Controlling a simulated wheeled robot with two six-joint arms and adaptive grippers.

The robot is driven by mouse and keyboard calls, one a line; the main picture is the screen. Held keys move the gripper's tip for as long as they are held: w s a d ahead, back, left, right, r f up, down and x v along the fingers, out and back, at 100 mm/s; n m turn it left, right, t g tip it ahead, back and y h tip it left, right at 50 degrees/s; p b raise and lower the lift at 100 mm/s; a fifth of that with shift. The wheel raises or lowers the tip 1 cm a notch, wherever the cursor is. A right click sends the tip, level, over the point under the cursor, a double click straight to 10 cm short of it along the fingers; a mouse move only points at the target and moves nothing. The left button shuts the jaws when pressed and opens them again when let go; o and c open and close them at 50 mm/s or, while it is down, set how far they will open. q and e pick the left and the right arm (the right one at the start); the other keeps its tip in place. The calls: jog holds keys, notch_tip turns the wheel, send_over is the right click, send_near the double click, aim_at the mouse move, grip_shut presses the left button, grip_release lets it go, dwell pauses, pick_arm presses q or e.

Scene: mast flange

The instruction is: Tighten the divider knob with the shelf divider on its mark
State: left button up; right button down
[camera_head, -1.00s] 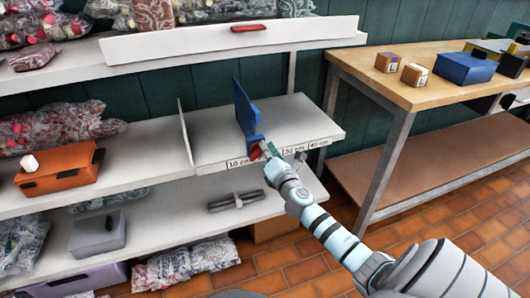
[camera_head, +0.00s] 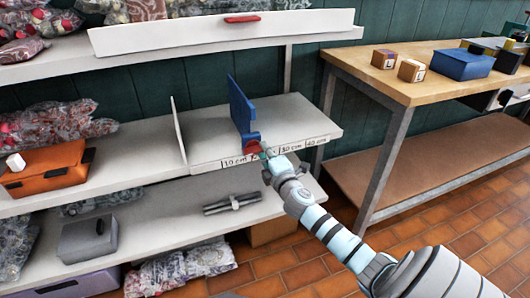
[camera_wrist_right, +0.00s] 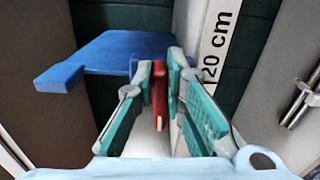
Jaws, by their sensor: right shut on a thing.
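The blue shelf divider (camera_head: 241,106) stands upright on the middle shelf, its foot at the front edge. Its red knob (camera_head: 251,147) sits at that edge, by the strip of cm marks (camera_head: 291,149). My right gripper (camera_head: 263,152) is at the knob. In the right wrist view its teal fingers (camera_wrist_right: 164,92) are shut on the red knob (camera_wrist_right: 159,94), with the blue divider (camera_wrist_right: 120,50) behind and to the left. My left gripper is out of view.
A white upright panel (camera_head: 179,130) stands left of the divider. An orange bin (camera_head: 45,170) is at the left, and a grey box (camera_head: 88,240) and a grey bar (camera_head: 230,204) lie on the lower shelf. A wooden table (camera_head: 420,92) stands at the right.

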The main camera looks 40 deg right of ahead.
jog(key=shift+f, duration=0.1)
dwell(0.3)
jog(key=c, duration=1.6)
grip_release()
jog(key=shift+c, duration=0.2)
jog(key=v, duration=1.2)
